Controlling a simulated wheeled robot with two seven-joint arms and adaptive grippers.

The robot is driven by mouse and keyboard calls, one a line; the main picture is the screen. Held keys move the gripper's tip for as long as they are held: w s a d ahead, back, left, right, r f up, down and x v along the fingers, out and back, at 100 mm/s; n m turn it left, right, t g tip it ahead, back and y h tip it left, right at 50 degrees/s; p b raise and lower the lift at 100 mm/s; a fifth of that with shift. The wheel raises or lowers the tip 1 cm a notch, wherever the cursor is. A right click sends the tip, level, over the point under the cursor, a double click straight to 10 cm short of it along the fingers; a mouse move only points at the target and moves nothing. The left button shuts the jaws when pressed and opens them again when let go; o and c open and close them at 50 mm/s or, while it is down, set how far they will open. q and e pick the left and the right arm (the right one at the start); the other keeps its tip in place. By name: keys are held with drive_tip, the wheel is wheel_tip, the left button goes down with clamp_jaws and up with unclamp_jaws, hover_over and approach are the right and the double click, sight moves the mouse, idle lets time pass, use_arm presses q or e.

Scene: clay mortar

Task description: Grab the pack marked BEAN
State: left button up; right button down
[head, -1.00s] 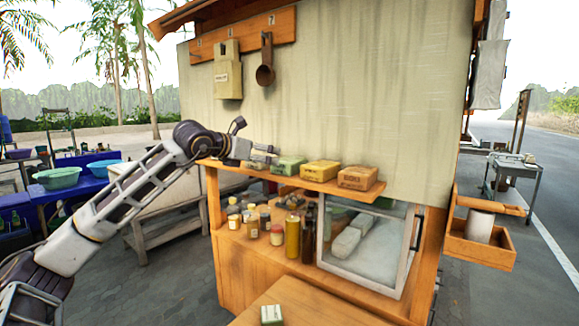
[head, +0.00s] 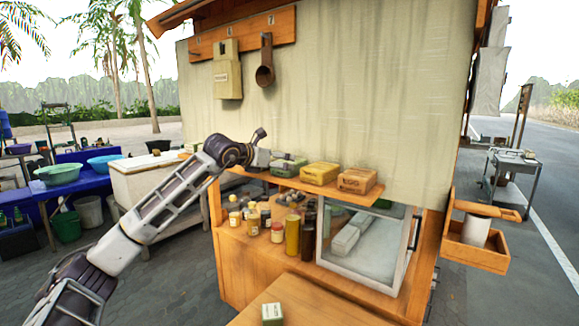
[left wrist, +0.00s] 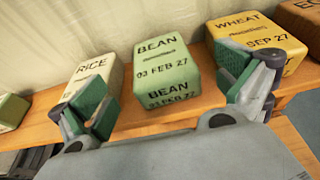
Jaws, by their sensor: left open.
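The green BEAN pack (left wrist: 166,72) stands on the wooden shelf, its label readable on the top and the near face. In the head view it is the green pack (head: 290,170), partly hidden behind my gripper. My left gripper (left wrist: 172,98) is open, with one green-padded finger to the left of the BEAN pack and one to its right. The pack sits beyond the fingertips, between their lines, and no contact shows. In the head view my left gripper (head: 284,159) is at the shelf by the green pack. My right gripper is not in view.
A cream RICE pack (left wrist: 90,72) stands left of BEAN and a yellow WHEAT pack (left wrist: 255,45) right of it, both close to my fingers. A brown pack (head: 356,180) is at the shelf's right end. The stall wall (head: 340,100) rises behind. Jars (head: 277,232) stand below.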

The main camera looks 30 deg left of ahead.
sight(286, 161)
use_arm(q)
drive_tip(key=shift+w, duration=0.2)
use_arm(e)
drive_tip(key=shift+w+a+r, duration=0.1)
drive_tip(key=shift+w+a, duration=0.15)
use_arm(q)
drive_tip(key=shift+w+d+f+p, duration=0.1)
drive_tip(key=shift+w+p, duration=0.15)
drive_tip(key=shift+w, duration=0.1)
drive_tip(key=shift+w+d+f+p, duration=0.1)
drive_tip(key=shift+w+p, duration=0.15)
drive_tip(key=shift+w, duration=0.1)
drive_tip(key=shift+p+x, duration=0.55)
drive_tip(key=shift+x, duration=0.6)
drive_tip(key=shift+w+a+f, duration=0.1)
drive_tip(key=shift+w, duration=0.2)
drive_tip(key=shift+w+f, duration=0.15)
drive_tip(key=shift+w, duration=0.15)
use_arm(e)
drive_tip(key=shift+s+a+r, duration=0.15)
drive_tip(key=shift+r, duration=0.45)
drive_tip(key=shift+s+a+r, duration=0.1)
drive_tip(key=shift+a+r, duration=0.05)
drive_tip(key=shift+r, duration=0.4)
use_arm(q)
drive_tip(key=shift+c, duration=0.4)
